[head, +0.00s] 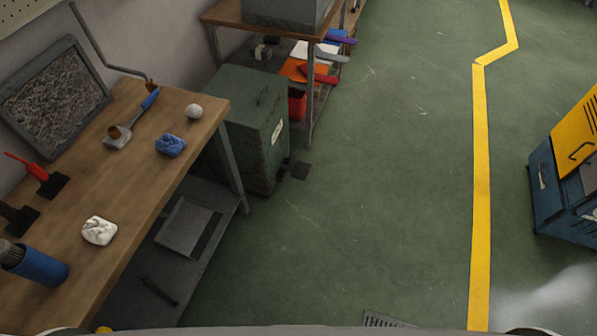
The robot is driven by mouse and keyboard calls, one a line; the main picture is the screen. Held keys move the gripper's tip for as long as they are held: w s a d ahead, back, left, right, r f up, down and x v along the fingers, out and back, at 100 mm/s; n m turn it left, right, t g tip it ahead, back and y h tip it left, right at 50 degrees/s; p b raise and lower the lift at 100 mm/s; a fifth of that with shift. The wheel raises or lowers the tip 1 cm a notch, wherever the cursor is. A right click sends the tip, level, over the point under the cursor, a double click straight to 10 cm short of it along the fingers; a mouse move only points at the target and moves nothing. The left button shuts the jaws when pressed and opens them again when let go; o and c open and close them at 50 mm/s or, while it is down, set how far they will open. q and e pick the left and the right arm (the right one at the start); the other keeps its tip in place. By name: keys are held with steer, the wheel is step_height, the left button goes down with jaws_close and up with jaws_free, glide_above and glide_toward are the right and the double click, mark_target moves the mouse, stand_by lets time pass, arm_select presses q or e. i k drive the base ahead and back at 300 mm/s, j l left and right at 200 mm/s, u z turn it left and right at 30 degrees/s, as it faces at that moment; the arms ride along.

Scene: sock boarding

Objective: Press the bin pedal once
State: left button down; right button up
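A dark green metal bin (246,122) with a lid and a small white label stands on the floor between the wooden workbench and a shelf unit. Its lid looks closed. A small black pedal (299,169) sticks out low at the bin's right side, just above the floor. The floor beside the pedal is open. Neither of my grippers shows in the head view.
The wooden workbench (150,180) at left holds a brush, cloth lumps and a blue cylinder. A shelf unit (305,115) stands behind the bin. A blue and yellow cabinet (560,190) is at right. Green floor (390,190) with a yellow line (481,180) is clear between.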

mark_target(300, 170)
steer(key=i+l+u, duration=0.3)
steer(key=i+l, duration=0.5)
steer(key=i, duration=0.2)
steer(key=i+l+u, duration=0.3)
steer(key=i+l, duration=0.6)
steer(key=l, duration=0.15)
